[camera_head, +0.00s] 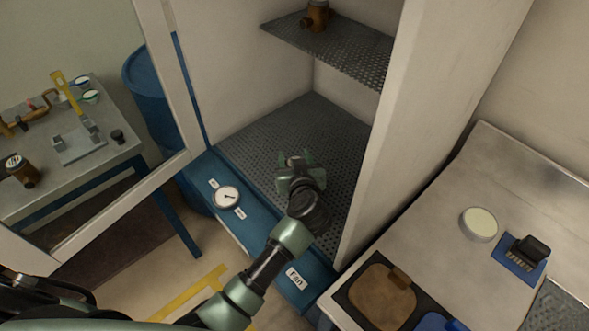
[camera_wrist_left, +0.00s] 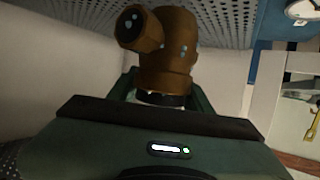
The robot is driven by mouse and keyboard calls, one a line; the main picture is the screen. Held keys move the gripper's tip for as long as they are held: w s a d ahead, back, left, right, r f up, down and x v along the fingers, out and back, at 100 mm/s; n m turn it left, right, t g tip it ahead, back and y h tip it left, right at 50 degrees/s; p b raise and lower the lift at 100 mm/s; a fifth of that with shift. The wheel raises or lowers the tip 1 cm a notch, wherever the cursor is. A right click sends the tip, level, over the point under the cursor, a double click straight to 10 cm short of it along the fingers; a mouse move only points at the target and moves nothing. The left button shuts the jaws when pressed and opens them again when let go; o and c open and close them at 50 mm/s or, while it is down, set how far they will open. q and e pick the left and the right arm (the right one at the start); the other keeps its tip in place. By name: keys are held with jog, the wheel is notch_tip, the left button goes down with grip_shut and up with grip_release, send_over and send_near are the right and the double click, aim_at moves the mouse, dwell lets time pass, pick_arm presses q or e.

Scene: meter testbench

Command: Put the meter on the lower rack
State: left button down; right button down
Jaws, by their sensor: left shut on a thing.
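My left gripper (camera_head: 298,170) reaches into the cabinet, over the lower rack (camera_head: 342,135), a dark perforated shelf. In the left wrist view the gripper is shut on a brown, bronze-like meter (camera_wrist_left: 170,55) with a short round side port. The lower rack (camera_wrist_left: 215,12) shows as perforated metal beyond it. In the head view the held meter is mostly hidden by the gripper, so I cannot tell whether it touches the rack. My right gripper is not in view.
Another brown fitting (camera_head: 317,16) stands on the upper perforated rack (camera_head: 345,52). A gauge (camera_head: 227,197) sits on the cabinet's blue front ledge. The cabinet's white side wall (camera_head: 395,130) is close on the right. A side table (camera_head: 105,85) stands left, a counter (camera_head: 440,230) right.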

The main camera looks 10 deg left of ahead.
pick_arm(q)
notch_tip(320, 180, down, 4)
jog(key=shift+f+b, duration=0.2)
jog(key=shift+b, duration=0.2)
jog(key=c, duration=0.6)
grip_release()
jog(key=shift+f, duration=0.1)
jog(key=shift+c, duration=0.2)
jog(key=v, duration=1.2)
